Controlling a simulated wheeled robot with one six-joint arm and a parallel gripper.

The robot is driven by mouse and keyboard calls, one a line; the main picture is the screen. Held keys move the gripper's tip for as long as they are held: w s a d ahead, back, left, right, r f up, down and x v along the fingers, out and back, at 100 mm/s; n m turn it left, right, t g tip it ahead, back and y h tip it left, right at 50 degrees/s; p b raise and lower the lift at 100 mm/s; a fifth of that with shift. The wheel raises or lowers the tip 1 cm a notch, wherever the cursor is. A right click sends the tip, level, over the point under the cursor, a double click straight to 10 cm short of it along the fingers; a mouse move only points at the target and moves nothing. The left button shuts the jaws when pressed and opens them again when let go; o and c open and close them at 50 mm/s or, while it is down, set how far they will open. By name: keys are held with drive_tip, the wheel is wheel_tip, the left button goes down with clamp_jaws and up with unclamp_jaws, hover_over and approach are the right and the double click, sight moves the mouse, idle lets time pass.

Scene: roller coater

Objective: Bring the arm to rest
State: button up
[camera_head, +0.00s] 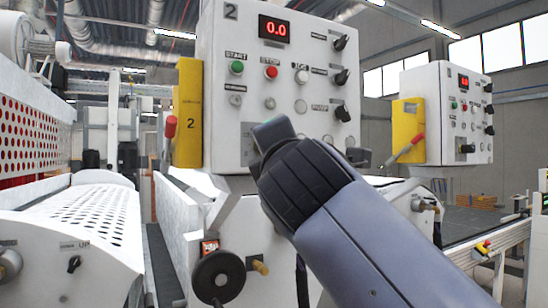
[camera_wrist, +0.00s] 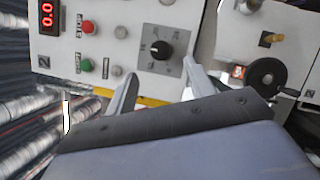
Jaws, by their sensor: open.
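My arm reaches up from the lower right in the head view, with its dark wrist in front of the lower part of a white control panel (camera_head: 221,60). In the wrist view my gripper (camera_wrist: 160,80) shows two grey fingers set wide apart, with nothing between them. Beyond the fingers is the same panel, seen turned, with a black rotary knob (camera_wrist: 162,49), a red button (camera_wrist: 88,27) and a green button (camera_wrist: 86,65). In the head view the fingers are mostly hidden behind the wrist. I cannot tell the gap between fingertips and panel.
A yellow box (camera_head: 189,115) with a red lever is on the panel's left side. A black handwheel (camera_head: 218,277) sits below. A second control panel (camera_head: 446,110) stands at the right. A white machine with a perforated cover (camera_head: 90,215) fills the left.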

drive_tip(key=shift+v, duration=0.85)
drive_tip(key=shift+w, duration=0.15)
drive_tip(key=p+x, duration=0.4)
drive_tip(key=x, duration=0.6)
drive_tip(key=shift+w, duration=0.3)
drive_tip(key=shift+a, duration=0.1)
